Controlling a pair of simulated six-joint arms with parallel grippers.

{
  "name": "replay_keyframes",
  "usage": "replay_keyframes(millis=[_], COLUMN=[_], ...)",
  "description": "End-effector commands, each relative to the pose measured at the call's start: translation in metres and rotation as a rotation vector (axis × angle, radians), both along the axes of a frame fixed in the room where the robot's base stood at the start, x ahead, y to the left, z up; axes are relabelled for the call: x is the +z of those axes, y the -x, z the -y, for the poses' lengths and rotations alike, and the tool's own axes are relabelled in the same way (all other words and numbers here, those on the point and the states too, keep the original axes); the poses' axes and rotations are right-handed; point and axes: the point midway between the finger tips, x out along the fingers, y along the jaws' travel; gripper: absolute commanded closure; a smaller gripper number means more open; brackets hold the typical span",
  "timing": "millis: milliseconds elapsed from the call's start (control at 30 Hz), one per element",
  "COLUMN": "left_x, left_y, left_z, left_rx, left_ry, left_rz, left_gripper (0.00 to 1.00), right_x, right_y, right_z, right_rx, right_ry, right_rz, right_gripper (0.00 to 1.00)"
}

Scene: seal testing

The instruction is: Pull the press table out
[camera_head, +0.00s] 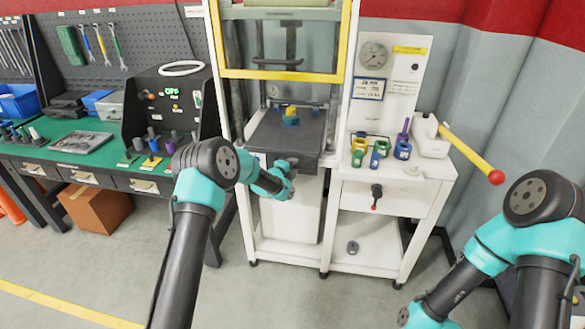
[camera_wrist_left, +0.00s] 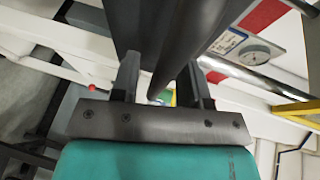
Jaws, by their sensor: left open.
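The press table (camera_head: 262,135) is a dark grey slab in the press frame, with a small teal and yellow piece (camera_head: 291,117) on it. My left gripper (camera_head: 290,165) is at the table's front edge, and its fingers are hard to make out there. In the left wrist view my left gripper (camera_wrist_left: 162,78) has its two dark fingers apart. A dark round bar (camera_wrist_left: 190,40) runs between them, apparently a handle; whether a finger touches it I cannot tell. My right arm is at the right, its gripper outside the picture.
The yellow-barred press frame (camera_head: 280,75) rises around the table. At right, a white cabinet (camera_head: 365,185) carries coloured parts and a red-tipped yellow lever (camera_head: 465,150). A green workbench (camera_head: 70,150) stands at left. The floor in front is clear.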

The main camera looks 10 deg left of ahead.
Motion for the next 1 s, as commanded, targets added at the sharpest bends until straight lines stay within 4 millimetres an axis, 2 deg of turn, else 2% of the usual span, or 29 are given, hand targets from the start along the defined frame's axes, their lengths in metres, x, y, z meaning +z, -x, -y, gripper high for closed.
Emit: replay_keyframes(millis=[67,500,1000], left_x=[0.0,0.0002,0.0001], left_y=[0.0001,0.0003,0.0017], left_z=[0.0,-0.0001,0.0049], left_rx=[0.0,0.0,-0.006], left_ry=[0.0,0.0,0.0], left_rz=[0.0,0.0,-0.001], left_gripper=[0.59,1.0,1.0], right_x=[0.0,0.0,0.0], right_y=[0.0,0.0,0.0], right_z=[0.0,0.0,0.0], right_rx=[0.0,0.0,0.0], right_ry=[0.0,0.0,0.0], right_rz=[0.0,0.0,0.0], right_gripper=[1.0,1.0,1.0])
